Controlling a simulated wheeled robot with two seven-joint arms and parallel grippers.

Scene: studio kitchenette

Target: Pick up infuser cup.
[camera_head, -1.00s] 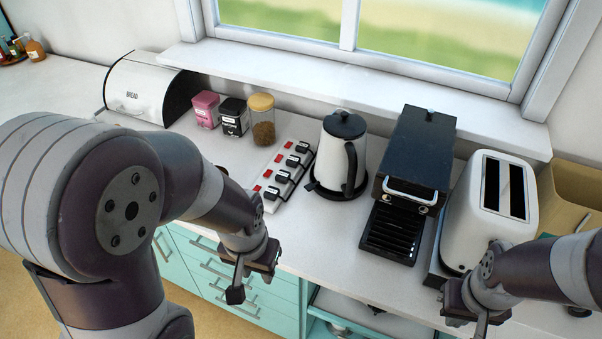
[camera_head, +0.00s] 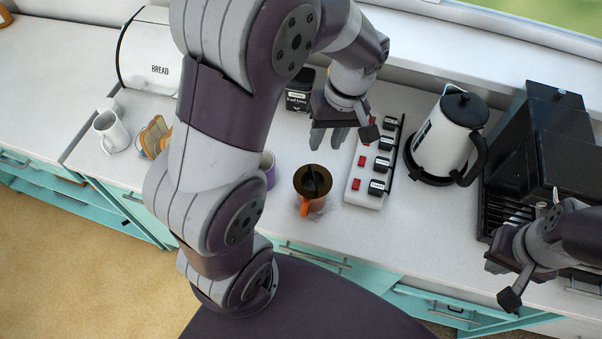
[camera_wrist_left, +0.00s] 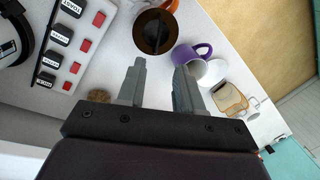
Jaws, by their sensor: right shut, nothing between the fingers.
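The orange cup (camera_head: 306,205), which looks like the infuser cup, stands on the counter left of the power strip. Its dark round top has a black piece across it. It also shows in the left wrist view (camera_wrist_left: 146,42), beyond the fingertips and partly cut by the top edge. My left gripper (camera_head: 340,136) is above the counter behind the cup, apart from it. In the left wrist view its fingers (camera_wrist_left: 160,72) are spread with nothing between them. My right gripper (camera_head: 500,282) is shut and empty at the counter's front edge, far right of the cup.
A purple mug (camera_wrist_left: 186,55) stands close to the orange cup. A power strip (camera_head: 365,188), kettle (camera_head: 445,138) and coffee machine (camera_head: 555,140) stand to the right. A white mug (camera_head: 112,133), toast (camera_head: 154,138) and bread bin (camera_head: 150,65) are left.

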